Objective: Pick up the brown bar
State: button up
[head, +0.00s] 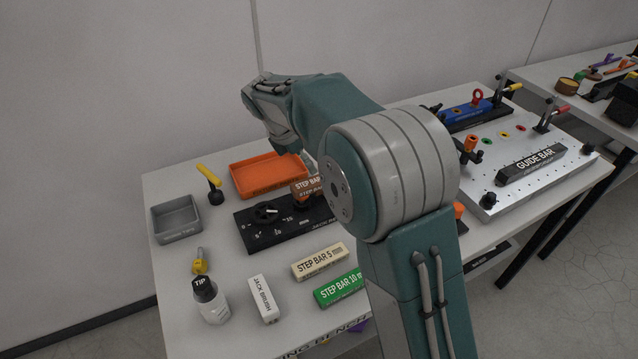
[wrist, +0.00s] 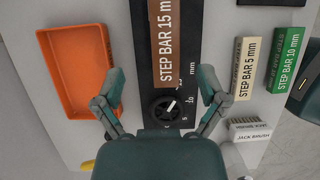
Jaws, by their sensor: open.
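The brown bar (wrist: 166,45), marked STEP BAR 15 mm, lies on the black base (wrist: 140,40) in the wrist view; its far end runs out of the picture. In the head view the brown bar (head: 304,184) shows partly behind my arm, on the black base (head: 252,236). My gripper (wrist: 162,72) is open and empty, its fingers on either side of the bar's near end as seen from the wrist. No contact with the bar shows; the height between them is hard to tell. My arm hides the fingertips in the head view.
An orange tray (head: 240,185) lies beside the base. A cream STEP BAR 5 (head: 320,262), a green STEP BAR 10 (head: 338,289) and a jack brush (head: 264,299) lie nearer. A round black knob (wrist: 165,108) stands on the base. A plate with a GUIDE BAR (head: 531,166) is at right.

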jog(key=x, duration=0.8)
jog(key=shift+s+d+f, duration=0.2)
jog(key=shift+f, duration=0.1)
grip_shut()
